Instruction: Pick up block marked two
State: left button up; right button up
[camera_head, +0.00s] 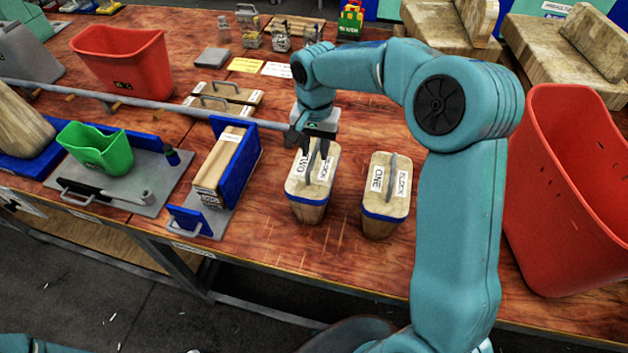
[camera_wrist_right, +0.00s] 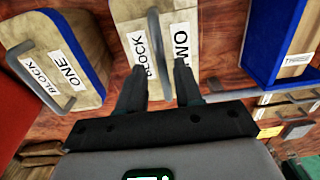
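The block marked two (camera_head: 306,208) is a wooden block with a blue band and a grey handle on top. It stands upright on the wooden table, and its label also shows in the right wrist view (camera_wrist_right: 180,43). My right gripper (camera_head: 317,150) is at the top of this block. In the right wrist view its fingers (camera_wrist_right: 158,84) are open, one on each side of the handle (camera_wrist_right: 157,50), with gaps visible. The block marked one (camera_head: 386,208) stands just to the right in the head view. My left gripper is not in view.
A red bin (camera_head: 565,190) stands at the right and another red bin (camera_head: 120,65) at the back left. A blue holder (camera_head: 240,165) with a wooden block is left of block two. A green bin (camera_head: 95,148) stands farther left. A long grey bar (camera_head: 150,103) crosses the left side.

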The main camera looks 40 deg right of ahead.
aim_at(313, 155)
notch_tip(313, 155, down, 2)
jog(key=shift+f, duration=0.2)
jog(key=shift+w+a+f, duration=0.1)
jog(key=shift+w+f, duration=0.15)
jog(key=shift+f, duration=0.1)
jog(key=shift+s+r, duration=0.1)
jog(key=shift+s, duration=0.1)
grip_shut()
jog(key=shift+w, duration=0.1)
dwell(0.7)
